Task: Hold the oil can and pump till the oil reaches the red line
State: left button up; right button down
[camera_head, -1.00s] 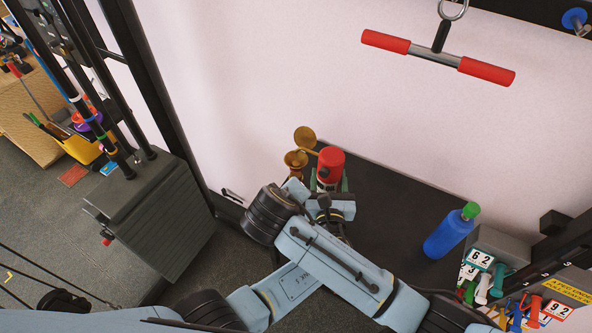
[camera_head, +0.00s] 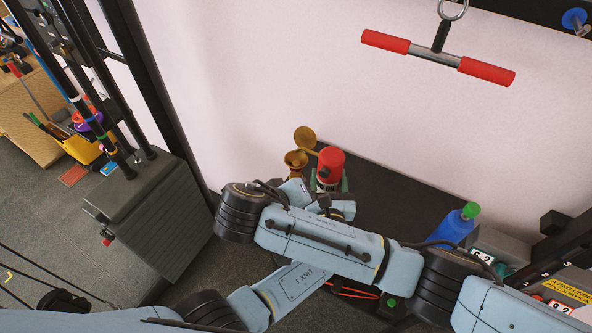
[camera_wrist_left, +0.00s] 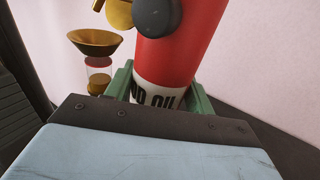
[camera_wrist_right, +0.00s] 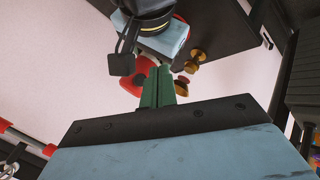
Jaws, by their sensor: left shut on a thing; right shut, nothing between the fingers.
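The red oil can (camera_head: 331,163) stands by the wall, its white lettered band low down in the left wrist view (camera_wrist_left: 178,60). My left gripper's green fingers (camera_wrist_left: 160,90) are shut around its lower part. A dark round knob (camera_wrist_left: 158,14) and a brass part (camera_wrist_left: 118,12) show in front of the can. A brass funnel (camera_wrist_left: 95,42) tops a small glass (camera_wrist_left: 98,68) with a red band and brass-coloured lower part, beside the can. My right gripper (camera_wrist_right: 158,88) is shut and empty; the can (camera_wrist_right: 138,82) shows behind its fingers. The exact oil level is unclear.
The dark bench top (camera_head: 390,200) is partly covered by my arms. A blue bottle (camera_head: 455,228) with a green cap stands at right. A red-handled bar (camera_head: 438,56) hangs above. A grey weight block (camera_head: 160,210) stands at left.

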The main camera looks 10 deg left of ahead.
aim_at(323, 178)
jog(key=shift+w+d, duration=0.45)
jog(key=shift+w, duration=0.4)
jog(key=shift+w+d, duration=0.4)
jog(key=shift+w, duration=0.45)
jog(key=shift+w+d, duration=0.45)
jog(key=shift+w, duration=0.4)
jog(key=shift+w+d, duration=0.2)
jog(key=shift+w, duration=0.2)
jog(key=shift+s, duration=0.15)
jog(key=shift+s+a, duration=0.15)
jog(key=shift+s, duration=0.1)
dwell(0.4)
jog(key=s+a, duration=0.2)
jog(key=s, duration=0.3)
jog(key=shift+s+a, duration=0.15)
jog(key=shift+s, duration=0.15)
